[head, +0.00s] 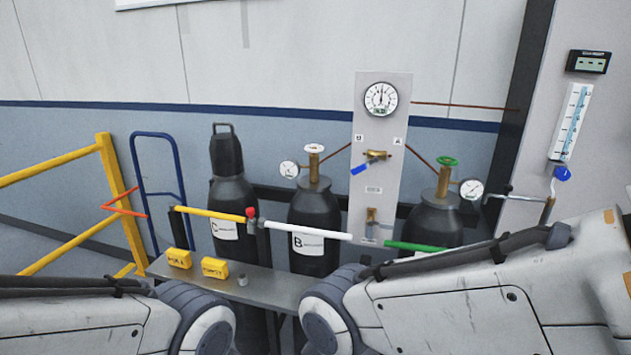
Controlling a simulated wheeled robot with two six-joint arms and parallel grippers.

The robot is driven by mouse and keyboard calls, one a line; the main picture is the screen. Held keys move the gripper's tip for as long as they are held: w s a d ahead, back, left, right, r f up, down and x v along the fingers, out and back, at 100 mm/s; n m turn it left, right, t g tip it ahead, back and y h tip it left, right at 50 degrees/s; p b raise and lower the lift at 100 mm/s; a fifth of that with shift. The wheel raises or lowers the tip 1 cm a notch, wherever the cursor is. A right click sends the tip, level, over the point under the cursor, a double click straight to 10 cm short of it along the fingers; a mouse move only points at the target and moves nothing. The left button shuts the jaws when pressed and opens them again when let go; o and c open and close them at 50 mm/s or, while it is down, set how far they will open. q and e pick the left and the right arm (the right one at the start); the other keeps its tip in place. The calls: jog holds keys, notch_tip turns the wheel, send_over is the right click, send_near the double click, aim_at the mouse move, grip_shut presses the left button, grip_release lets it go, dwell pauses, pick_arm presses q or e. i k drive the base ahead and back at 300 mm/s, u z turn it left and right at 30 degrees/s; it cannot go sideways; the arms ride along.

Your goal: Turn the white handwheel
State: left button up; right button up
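The white handwheel (314,148) sits on top of the brass valve of the dark cylinder marked B (315,210), in the middle of the head view. A round gauge (289,169) sticks out to the left of that valve. Nothing covers the handwheel. My two arms show only as large white links along the bottom of the picture, well below and nearer than the handwheel. Neither gripper is in view, so I cannot see their fingers.
A green handwheel (447,161) tops the cylinder at right; a capped cylinder (228,180) stands left. A panel (397,120) with a gauge and blue-handled valve rises right of the white handwheel. Coloured pipes cross in front. A grey bench (270,287) holds yellow blocks (215,268).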

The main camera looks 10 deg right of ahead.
aim_at(314, 149)
jog(key=u, duration=0.05)
jog(key=i, duration=1)
jog(key=z, duration=0.85)
